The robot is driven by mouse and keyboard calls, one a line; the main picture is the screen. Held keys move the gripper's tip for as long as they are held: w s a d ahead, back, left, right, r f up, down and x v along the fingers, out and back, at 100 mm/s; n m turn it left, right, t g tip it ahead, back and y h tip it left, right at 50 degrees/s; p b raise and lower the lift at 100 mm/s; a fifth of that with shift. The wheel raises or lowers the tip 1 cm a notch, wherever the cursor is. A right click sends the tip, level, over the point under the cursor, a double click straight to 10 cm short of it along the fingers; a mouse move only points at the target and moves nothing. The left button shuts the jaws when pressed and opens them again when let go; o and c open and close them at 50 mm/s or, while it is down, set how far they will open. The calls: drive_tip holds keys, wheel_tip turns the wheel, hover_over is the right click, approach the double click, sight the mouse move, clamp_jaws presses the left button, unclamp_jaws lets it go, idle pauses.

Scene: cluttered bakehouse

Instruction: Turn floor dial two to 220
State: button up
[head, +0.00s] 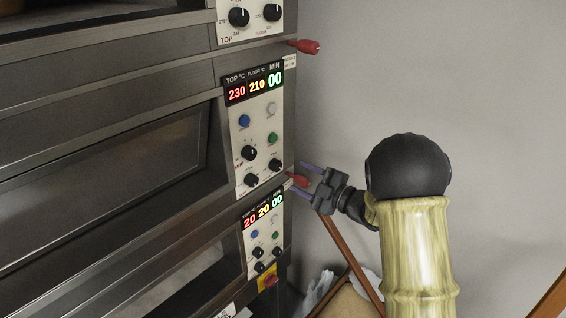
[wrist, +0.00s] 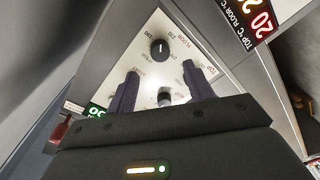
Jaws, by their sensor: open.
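The deck two control panel (head: 241,136) is the middle one in the head view. Its display (head: 252,86) reads TOP 230, FLOOR 210 and MIN 00. Its lower right black dial (head: 275,165) appears to be the floor dial; its marks are too small to read there. In the wrist view a black dial (wrist: 159,48) with a white pointer line sits beside the word FLOOR. My gripper (head: 300,174) is open to the right of the panel. In the wrist view its fingertips (wrist: 160,69) are apart, just short of that dial, with nothing held; contact cannot be told.
A second black knob (wrist: 165,97) shows between my fingers in the wrist view. A red handle (head: 299,181) is close to my gripper. The lower panel's display (head: 263,212) reads 20, 20, 00. The plain wall (head: 480,90) leaves room at right.

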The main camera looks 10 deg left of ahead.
sight(279, 168)
drive_tip(key=p+x, duration=0.2)
drive_tip(key=x, duration=0.4)
drive_tip(key=shift+r+p, duration=0.1)
drive_tip(key=shift+p, duration=0.25)
drive_tip(key=shift+w+a, duration=0.25)
drive_tip(key=shift+a, duration=0.35)
drive_tip(key=c, duration=1)
